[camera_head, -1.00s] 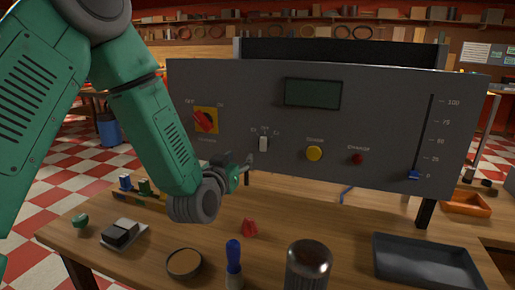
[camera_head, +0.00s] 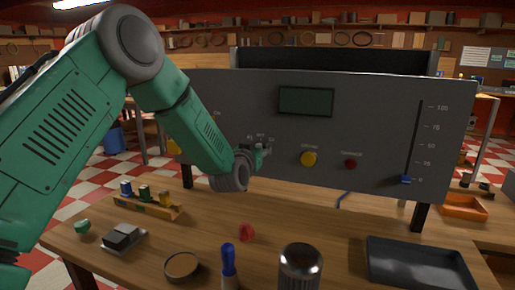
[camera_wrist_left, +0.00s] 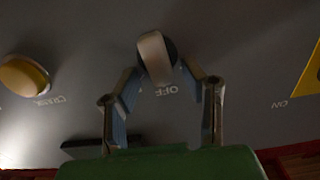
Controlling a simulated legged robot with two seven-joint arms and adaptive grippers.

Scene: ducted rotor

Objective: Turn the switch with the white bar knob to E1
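The switch with the white bar knob shows in the left wrist view (camera_wrist_left: 154,56), on the grey panel (camera_head: 375,120). In that view the bar's near end lies close to the inverted OFF label. In the head view my gripper hides most of the knob; small labels sit just above it, too small to read surely. My left gripper (camera_head: 260,152) is at the switch. In the left wrist view its two fingers (camera_wrist_left: 162,75) are apart, with the knob between or just beyond the tips. I cannot tell whether they touch it. My right gripper is not in view.
The panel also carries a yellow button (camera_head: 309,159), a red button (camera_head: 350,164) and a slider with a blue handle (camera_head: 406,180). Below, the table holds a black tray (camera_head: 420,265), a screwdriver (camera_head: 228,262) and small parts.

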